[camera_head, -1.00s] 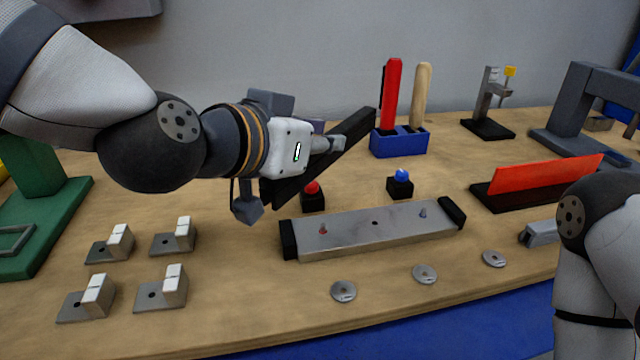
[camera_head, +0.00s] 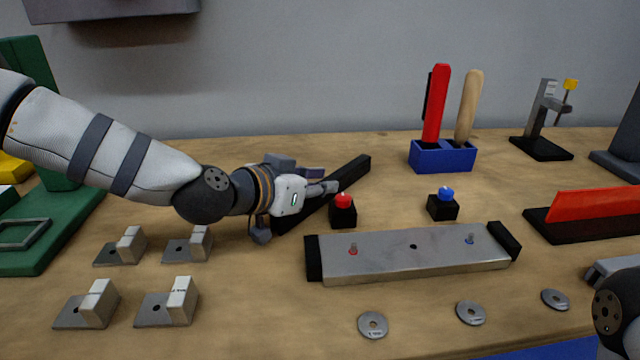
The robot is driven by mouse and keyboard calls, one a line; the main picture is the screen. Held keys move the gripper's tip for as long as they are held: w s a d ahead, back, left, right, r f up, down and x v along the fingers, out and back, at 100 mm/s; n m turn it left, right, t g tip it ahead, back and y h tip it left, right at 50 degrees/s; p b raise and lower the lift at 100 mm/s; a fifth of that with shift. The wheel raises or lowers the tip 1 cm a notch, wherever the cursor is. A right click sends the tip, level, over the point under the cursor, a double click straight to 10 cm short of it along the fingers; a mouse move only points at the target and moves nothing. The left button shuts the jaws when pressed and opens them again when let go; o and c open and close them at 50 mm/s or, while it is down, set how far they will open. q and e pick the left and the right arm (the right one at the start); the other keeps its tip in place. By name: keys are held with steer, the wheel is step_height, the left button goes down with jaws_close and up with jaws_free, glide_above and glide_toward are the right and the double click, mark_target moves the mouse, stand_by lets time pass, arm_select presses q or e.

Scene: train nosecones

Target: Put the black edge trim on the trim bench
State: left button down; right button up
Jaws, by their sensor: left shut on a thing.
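My left gripper (camera_head: 328,187) is shut on the black edge trim (camera_head: 349,175), a long dark bar. The trim slants from lower left to upper right, behind the red-button block. Its middle is partly hidden by the gripper. It appears low over the wooden bench top (camera_head: 240,290); I cannot tell whether it touches. Which surface is the trim bench is not marked; this wooden top is the only bench in view.
A red-button block (camera_head: 343,213) and a blue-button block (camera_head: 443,206) stand near a metal plate (camera_head: 410,253). A blue holder (camera_head: 441,158) carries red and wooden handles. Several metal brackets (camera_head: 168,305) stand at front left. Bench top behind the trim is clear.

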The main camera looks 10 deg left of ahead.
arm_select(q)
steer(key=c, duration=1.9)
jaws_free()
steer(key=o, duration=0.4)
steer(key=shift+o, duration=0.2)
steer(key=shift+r, duration=0.25)
steer(key=p+v, duration=0.1)
steer(key=v, duration=0.2)
steer(key=p+v, duration=0.1)
steer(key=v, duration=0.3)
steer(key=p+v, duration=0.1)
steer(key=v, duration=0.3)
steer(key=shift+s+r, duration=0.1)
steer(key=shift+r, duration=0.25)
steer(key=shift+s+a+f, duration=0.15)
steer(key=shift+s+a, duration=0.1)
steer(key=shift+s, duration=0.1)
steer(key=shift+f, duration=0.15)
arm_select(e)
steer(key=shift+t, duration=0.9)
steer(key=w+r, duration=0.4)
steer(key=shift+w, duration=0.15)
